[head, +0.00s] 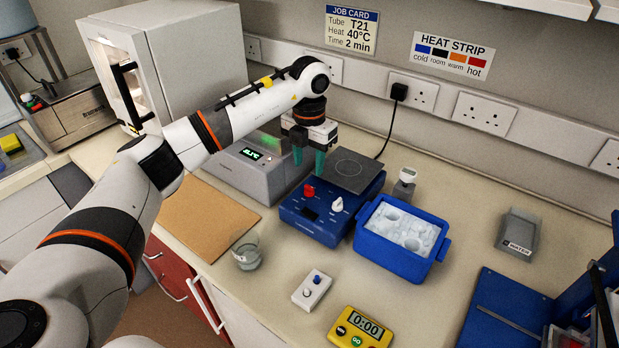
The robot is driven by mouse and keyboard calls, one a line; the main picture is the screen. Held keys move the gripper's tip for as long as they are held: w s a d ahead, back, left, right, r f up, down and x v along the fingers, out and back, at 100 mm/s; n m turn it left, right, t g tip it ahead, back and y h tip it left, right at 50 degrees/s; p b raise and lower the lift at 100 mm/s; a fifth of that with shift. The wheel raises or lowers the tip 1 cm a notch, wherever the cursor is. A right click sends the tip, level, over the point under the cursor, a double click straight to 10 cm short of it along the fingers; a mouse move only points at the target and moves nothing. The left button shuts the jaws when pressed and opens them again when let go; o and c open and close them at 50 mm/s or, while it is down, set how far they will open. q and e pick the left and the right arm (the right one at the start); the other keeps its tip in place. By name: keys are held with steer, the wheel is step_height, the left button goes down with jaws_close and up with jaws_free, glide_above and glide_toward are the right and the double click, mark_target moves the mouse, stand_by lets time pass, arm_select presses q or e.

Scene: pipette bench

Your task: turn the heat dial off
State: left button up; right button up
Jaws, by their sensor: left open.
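A blue hotplate (325,228) with a dark square top plate (352,168) stands on the bench. Its sloping front carries a red dial (309,191) on the left and a white dial (337,204) on the right. The dial markings are too small to read. My left gripper (309,166) is above the left part of the hotplate, just behind and above the red dial. Its two teal fingers point down, are apart and hold nothing. They appear clear of the dial. My right gripper is not in view.
A grey block with a green display (251,154) stands left of the hotplate. A blue ice tub (392,260) stands close on its right. A glass beaker (246,254), small white switch box (312,291) and yellow timer (358,329) are in front. Bench at right is partly clear.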

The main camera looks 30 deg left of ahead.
mark_target(309, 186)
arm_select(q)
step_height(309, 186, down, 7)
steer(key=shift+r+p, duration=0.1)
steer(key=shift+p, duration=0.65)
jaws_close()
